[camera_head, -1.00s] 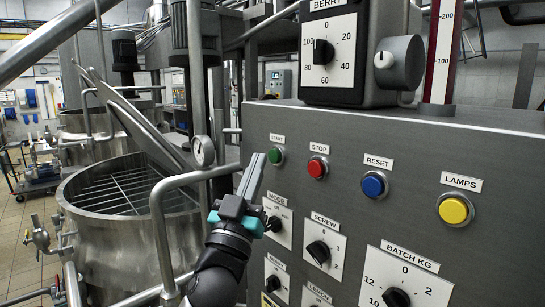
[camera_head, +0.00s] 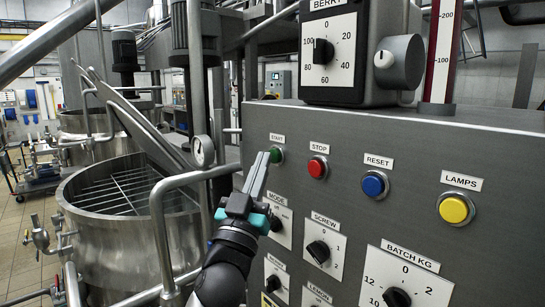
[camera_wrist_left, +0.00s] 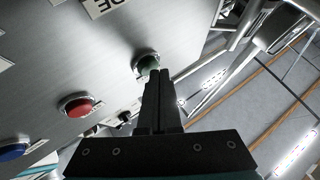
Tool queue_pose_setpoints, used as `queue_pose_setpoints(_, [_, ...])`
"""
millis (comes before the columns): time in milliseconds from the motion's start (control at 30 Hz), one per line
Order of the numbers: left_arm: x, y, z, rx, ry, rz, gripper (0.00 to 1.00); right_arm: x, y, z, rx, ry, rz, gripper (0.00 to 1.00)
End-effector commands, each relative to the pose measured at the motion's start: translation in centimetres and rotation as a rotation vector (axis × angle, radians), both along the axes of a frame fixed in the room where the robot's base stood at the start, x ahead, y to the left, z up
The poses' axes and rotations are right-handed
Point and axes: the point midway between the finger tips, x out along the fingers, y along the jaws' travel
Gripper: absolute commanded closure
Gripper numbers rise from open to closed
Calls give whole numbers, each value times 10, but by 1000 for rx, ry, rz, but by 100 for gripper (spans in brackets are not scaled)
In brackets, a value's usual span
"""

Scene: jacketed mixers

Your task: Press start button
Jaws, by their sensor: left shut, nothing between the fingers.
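The green start button (camera_head: 276,155) is on the grey control panel, under a START label. It also shows in the left wrist view (camera_wrist_left: 147,64), just past my fingertips. My left gripper (camera_head: 262,158) is shut and empty. Its fingertips are at the left edge of the green button in the head view and overlap its lower part in the wrist view. I cannot tell whether they touch it. My right gripper is not in view.
Right of the start button are a red STOP button (camera_head: 318,167), a blue RESET button (camera_head: 374,184) and a yellow LAMPS button (camera_head: 455,209). Rotary knobs sit below, including the SCREW knob (camera_head: 319,251). A steel rail (camera_head: 160,230) and an open mixer vessel (camera_head: 130,235) stand to the left.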

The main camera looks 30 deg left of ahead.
Motion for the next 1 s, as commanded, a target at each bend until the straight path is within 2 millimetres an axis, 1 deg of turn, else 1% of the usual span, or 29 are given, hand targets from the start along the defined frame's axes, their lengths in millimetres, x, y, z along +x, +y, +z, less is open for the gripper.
queue_pose_setpoints(700, [6, -3, 0, 1, 0, -1, 100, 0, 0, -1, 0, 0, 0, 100])
queue_pose_setpoints(867, [4, -2, 0, 1, 0, -1, 100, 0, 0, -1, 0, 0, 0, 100])
queue_pose_setpoints(1000, [-2, 1, -1, 0, 2, 0, 100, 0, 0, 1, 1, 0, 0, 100])
